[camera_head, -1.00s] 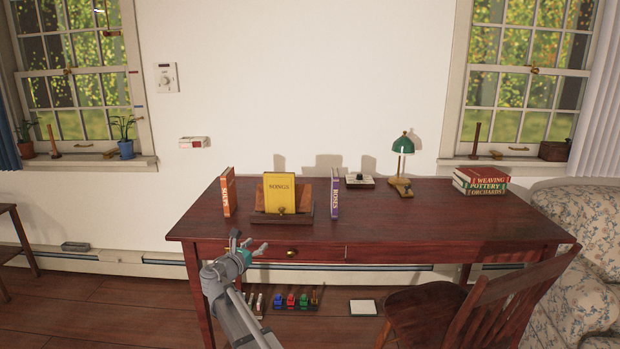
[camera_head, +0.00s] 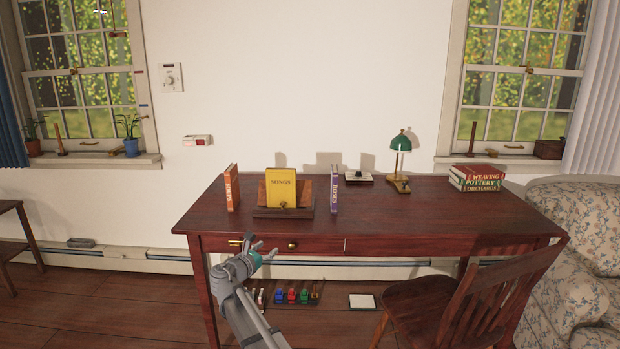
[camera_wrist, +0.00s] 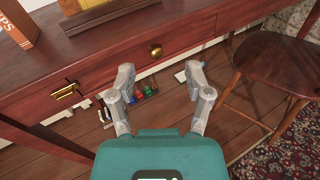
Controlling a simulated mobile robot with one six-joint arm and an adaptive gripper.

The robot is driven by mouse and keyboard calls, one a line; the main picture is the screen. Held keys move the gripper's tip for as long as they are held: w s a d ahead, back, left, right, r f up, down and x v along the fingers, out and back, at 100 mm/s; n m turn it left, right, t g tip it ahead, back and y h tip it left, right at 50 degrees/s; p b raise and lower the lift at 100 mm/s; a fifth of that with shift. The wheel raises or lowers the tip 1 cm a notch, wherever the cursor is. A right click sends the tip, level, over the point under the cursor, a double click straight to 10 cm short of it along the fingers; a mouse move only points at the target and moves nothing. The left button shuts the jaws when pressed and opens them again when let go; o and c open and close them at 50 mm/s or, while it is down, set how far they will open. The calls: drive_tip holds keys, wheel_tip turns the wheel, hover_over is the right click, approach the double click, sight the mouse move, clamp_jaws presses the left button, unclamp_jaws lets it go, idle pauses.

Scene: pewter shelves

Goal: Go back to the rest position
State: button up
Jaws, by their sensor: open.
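My gripper (camera_head: 262,246) is open and empty in front of the left part of the desk's front edge. In the wrist view my gripper (camera_wrist: 160,80) shows its two grey fingers spread apart, pointing at the desk front and the floor beneath it. The dark red wooden desk (camera_head: 400,215) stands against the wall. Its front has a brass knob (camera_head: 292,245) and a brass handle (camera_head: 235,243), the handle just left of the gripper. Nothing is between the fingers.
On the desk stand a yellow book (camera_head: 281,185) on a wooden stand, an orange book (camera_head: 232,188), a purple book (camera_head: 335,190), a green lamp (camera_head: 401,143) and stacked books (camera_head: 476,178). A wooden chair (camera_head: 455,305) stands at right. Coloured items (camera_head: 292,296) lie under the desk.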

drive_tip(key=s+d+f+m+g, duration=0.3)
drive_tip(key=s+d+f+m, duration=0.15)
drive_tip(key=d, duration=0.35)
drive_tip(key=s+d+f+m+g, duration=0.35)
drive_tip(key=d+m, duration=0.25)
drive_tip(key=d, duration=0.2)
drive_tip(key=s+d+f+m+g, duration=0.3)
drive_tip(key=s+d+f+m, duration=0.15)
drive_tip(key=d, duration=0.35)
drive_tip(key=s+d+f+m+g+y, duration=0.3)
drive_tip(key=s+m+y, duration=0.1)
drive_tip(key=s+m, duration=0.4)
drive_tip(key=s+d+f+m+g+y, duration=0.2)
drive_tip(key=s+d+m+g+y, duration=0.15)
drive_tip(key=s+m, duration=0.45)
wheel_tip(320, 180, up, 30)
drive_tip(key=s+n+t+p, duration=0.1)
drive_tip(key=n+p, duration=0.1)
drive_tip(key=p, duration=2.8)
drive_tip(key=shift+s+r+y, duration=0.15)
drive_tip(key=shift+s+y, duration=0.25)
drive_tip(key=shift+y, duration=0.05)
